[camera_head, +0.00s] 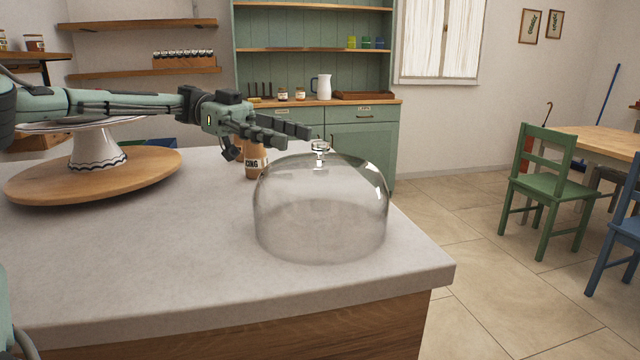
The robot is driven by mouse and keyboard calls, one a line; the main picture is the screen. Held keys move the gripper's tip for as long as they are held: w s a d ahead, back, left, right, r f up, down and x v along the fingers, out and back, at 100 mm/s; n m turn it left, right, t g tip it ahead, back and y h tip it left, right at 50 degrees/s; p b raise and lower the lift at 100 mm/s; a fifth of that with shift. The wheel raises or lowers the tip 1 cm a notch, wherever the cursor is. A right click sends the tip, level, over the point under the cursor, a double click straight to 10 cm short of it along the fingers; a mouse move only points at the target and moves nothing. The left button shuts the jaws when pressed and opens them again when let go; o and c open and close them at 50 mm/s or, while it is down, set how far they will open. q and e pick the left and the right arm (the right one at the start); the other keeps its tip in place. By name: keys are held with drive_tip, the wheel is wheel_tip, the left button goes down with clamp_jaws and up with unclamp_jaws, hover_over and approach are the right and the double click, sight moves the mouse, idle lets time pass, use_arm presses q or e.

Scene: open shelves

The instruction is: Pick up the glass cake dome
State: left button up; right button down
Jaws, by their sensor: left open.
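The glass cake dome (320,215) is clear, with a small round knob (319,150) on top. It stands upright on the grey counter (130,265), near the counter's right corner. My left arm comes in from the left, over the cake stand. My left gripper (298,136) is open and empty, with its fingers pointing right. In the picture its fingertips are just left of and above the knob. I cannot tell how far they are from it in depth. My right gripper is not in view.
A white cake stand (96,150) stands on a round wooden board (150,172) at the left. A labelled jar (256,164) stands behind the dome, under my left gripper. The counter in front is clear. A green hutch (365,140) and green chair (548,185) stand beyond.

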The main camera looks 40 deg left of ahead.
sight(314, 142)
use_arm(q)
drive_tip(key=d, duration=0.4)
drive_tip(key=d+f, duration=0.1)
drive_tip(key=d, duration=0.2)
drive_tip(key=shift+w+p, duration=0.2)
drive_tip(key=shift+p, duration=0.2)
clamp_jaws()
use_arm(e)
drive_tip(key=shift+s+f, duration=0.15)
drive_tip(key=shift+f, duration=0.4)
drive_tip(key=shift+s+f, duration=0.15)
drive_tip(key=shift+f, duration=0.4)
use_arm(q)
drive_tip(key=shift+r, duration=0.1)
